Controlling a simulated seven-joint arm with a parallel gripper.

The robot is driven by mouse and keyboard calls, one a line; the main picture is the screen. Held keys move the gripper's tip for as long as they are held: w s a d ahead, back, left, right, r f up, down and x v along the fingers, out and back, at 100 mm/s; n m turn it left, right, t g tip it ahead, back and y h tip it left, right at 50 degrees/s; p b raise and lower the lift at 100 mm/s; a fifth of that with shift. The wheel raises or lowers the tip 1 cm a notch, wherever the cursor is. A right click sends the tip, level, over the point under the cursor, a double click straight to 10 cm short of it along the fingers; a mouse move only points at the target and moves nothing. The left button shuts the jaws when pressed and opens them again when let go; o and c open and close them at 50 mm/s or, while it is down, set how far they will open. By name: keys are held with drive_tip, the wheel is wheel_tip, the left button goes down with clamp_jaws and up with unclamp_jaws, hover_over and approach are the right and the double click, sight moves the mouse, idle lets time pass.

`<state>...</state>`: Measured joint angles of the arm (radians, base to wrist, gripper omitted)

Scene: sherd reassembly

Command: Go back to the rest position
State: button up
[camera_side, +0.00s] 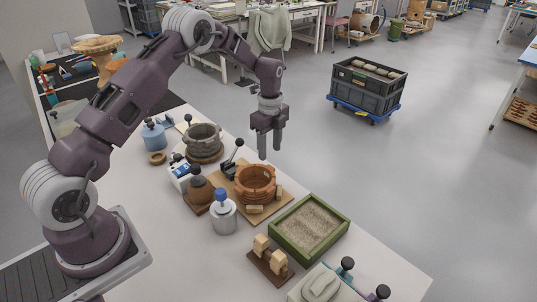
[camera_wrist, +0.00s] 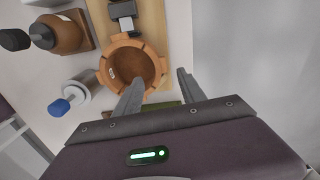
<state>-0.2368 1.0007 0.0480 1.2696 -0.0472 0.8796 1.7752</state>
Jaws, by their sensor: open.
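My gripper (camera_side: 269,145) hangs in the air above the far side of the table, with its fingers pointing down. In the wrist view its two fingers (camera_wrist: 160,95) stand apart, with nothing between them. An orange-brown pot built of sherds (camera_side: 255,184) stands on a wooden board (camera_side: 262,207) below and slightly left of the gripper in the side view. The pot also shows in the wrist view (camera_wrist: 133,67), open at the top, partly behind the left finger. I see a gap between the fingertips and the pot.
A green-framed sand tray (camera_side: 310,227) and a wooden block stand (camera_side: 270,262) lie nearer the front. A grey pot (camera_side: 203,140), a brown jar (camera_side: 199,190) and a blue-capped canister (camera_side: 222,212) stand left of the board. A black lever clamp (camera_side: 232,160) rises beside the pot. The air around the gripper is free.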

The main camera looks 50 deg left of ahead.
drive_tip(key=s+d+r+n+t, duration=0.1)
drive_tip(key=s+d+r+n, duration=0.2)
drive_tip(key=s+r, duration=0.35)
drive_tip(key=s+d+r+n+t, duration=0.1)
drive_tip(key=s+d+r+n, duration=0.2)
drive_tip(key=r, duration=0.7)
drive_tip(key=s+d+r+n+t, duration=0.1)
drive_tip(key=s+d+r+n, duration=0.2)
drive_tip(key=s+r, duration=0.35)
drive_tip(key=s+d+r+n+t, duration=0.1)
drive_tip(key=s+n, duration=0.3)
drive_tip(key=s, duration=0.5)
drive_tip(key=s+d+r+n+t, duration=0.1)
drive_tip(key=s+d+n, duration=0.2)
drive_tip(key=s, duration=0.7)
drive_tip(key=shift+n+t, duration=0.3)
drive_tip(key=shift+n, duration=0.2)
